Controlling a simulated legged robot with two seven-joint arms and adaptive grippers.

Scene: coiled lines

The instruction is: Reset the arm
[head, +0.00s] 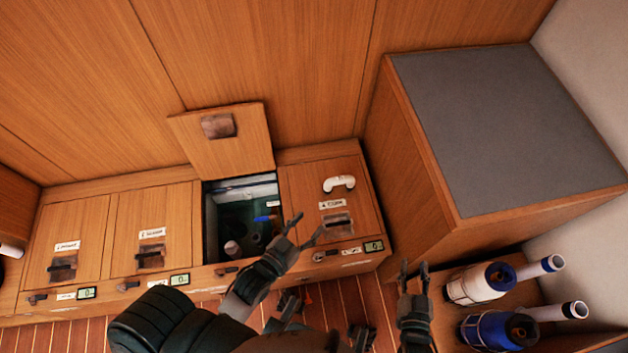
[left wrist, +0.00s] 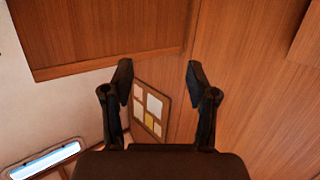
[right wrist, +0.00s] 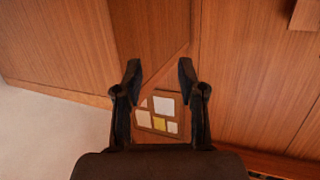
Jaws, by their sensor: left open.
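My left gripper (head: 307,227) is open in the head view, above the bench front between the open locker (head: 211,225) and the closed lid to its right. The left wrist view shows its two fingers (left wrist: 160,78) apart with nothing between them. My right gripper (head: 413,266) points upward in the head view, beside the low shelf at the right. The right wrist view shows its fingers (right wrist: 160,78) apart and empty. Both wrist views face wood panels and a pinboard (left wrist: 151,108) with papers.
The open locker's lid (head: 222,150) leans against the wood wall. A white curved handle or pipe (head: 339,184) lies on the right closed lid. A grey-topped cabinet (head: 500,120) stands at right.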

